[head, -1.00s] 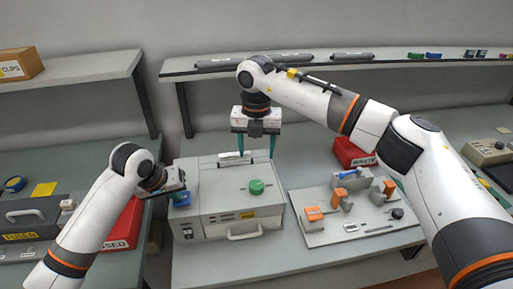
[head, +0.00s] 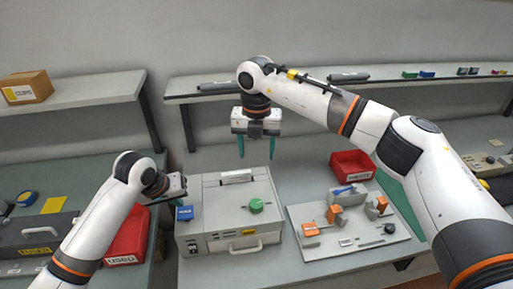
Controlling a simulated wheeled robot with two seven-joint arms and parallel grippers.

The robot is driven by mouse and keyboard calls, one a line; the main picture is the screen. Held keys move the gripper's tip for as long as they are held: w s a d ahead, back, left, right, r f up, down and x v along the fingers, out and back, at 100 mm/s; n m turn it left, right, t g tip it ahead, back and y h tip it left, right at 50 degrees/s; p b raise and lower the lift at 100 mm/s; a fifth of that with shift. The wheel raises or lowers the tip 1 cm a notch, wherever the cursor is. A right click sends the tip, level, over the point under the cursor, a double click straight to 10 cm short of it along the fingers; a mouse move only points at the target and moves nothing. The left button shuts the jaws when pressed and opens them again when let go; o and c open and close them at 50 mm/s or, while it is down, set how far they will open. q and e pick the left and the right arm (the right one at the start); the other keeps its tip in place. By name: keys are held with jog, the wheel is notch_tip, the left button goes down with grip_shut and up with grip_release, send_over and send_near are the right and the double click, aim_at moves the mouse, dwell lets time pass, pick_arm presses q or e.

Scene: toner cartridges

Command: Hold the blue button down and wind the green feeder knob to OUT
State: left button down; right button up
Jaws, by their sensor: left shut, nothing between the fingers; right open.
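The grey feeder unit (head: 215,195) stands on the bench with the blue button (head: 184,213) at its front left corner and the green knob (head: 256,205) on its top at the right. A short pointer sticks out left of the knob; I cannot read any mark by it. My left gripper (head: 178,197) is just above and left of the blue button and looks apart from it. It is shut and empty, with its fingertips mostly hidden. My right gripper (head: 256,150) is open and empty, its green fingers pointing down above and behind the feeder.
A grey board (head: 330,244) with orange and grey parts lies right of the feeder. A red bin (head: 352,165) stands behind it, and another red bin (head: 122,245) stands left of the feeder. A shelf (head: 205,98) with dark rollers runs behind. My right arm crosses the right side.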

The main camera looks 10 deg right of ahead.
pick_arm(q)
notch_tip(320, 180, up, 3)
jog(key=p, duration=0.3)
jog(key=shift+r, duration=0.1)
dwell(0.3)
